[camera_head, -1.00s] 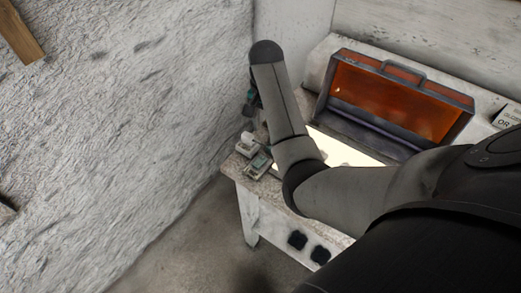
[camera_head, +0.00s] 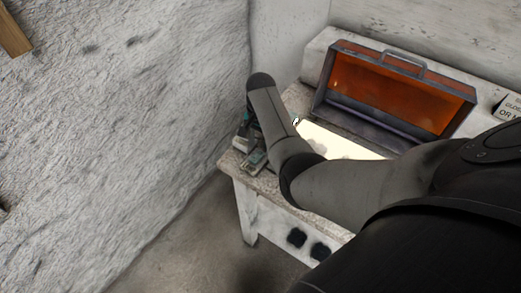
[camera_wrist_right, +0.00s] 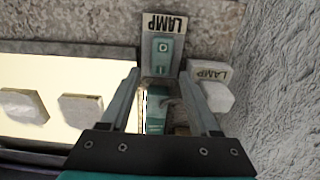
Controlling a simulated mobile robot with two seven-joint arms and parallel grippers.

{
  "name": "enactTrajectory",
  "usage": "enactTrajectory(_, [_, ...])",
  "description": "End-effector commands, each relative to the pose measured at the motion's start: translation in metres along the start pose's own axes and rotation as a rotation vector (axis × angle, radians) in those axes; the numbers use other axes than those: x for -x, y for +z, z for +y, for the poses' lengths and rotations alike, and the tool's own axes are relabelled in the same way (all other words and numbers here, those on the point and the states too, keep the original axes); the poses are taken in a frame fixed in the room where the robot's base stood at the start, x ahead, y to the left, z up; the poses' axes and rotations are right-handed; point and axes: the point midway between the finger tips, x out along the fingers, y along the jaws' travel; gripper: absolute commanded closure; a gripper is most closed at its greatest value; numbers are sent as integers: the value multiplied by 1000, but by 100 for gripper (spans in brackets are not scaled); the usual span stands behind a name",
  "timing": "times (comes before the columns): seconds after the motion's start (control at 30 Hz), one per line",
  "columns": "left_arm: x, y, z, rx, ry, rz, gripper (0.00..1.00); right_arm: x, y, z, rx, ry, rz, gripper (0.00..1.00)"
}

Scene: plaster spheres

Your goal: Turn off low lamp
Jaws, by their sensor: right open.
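A switch box (camera_wrist_right: 163,48) with a teal rocker marked O and I and a LAMP label is straight ahead in the right wrist view. In the head view the switch boxes (camera_head: 254,161) are at the bench's left corner, partly behind my arm. I cannot tell which one is for the low lamp. My right gripper (camera_wrist_right: 162,76) is open and empty, with its fingertips around the near end of the labelled switch; contact is unclear. My left gripper is not in view.
A glowing panel (camera_head: 325,138) lies on the bench (camera_head: 230,163), with pale blocks (camera_wrist_right: 80,108) on it in the wrist view. An orange-windowed lid (camera_head: 400,90) stands open behind it. The rough wall (camera_head: 120,110) is close on the left.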

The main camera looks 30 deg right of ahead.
Motion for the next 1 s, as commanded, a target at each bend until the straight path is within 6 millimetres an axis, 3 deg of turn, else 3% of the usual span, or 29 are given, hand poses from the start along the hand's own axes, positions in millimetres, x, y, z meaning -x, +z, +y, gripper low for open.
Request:
enactTrajectory(0.17, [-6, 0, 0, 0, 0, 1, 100, -15, 0, 0, 0, 0, 0, 38])
enactTrajectory(0.5, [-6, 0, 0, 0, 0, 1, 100, -16, 0, 0, 0, -1, 1, 39])
enactTrajectory(1.0, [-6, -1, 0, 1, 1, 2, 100, -16, 0, 0, 0, 0, 1, 95])
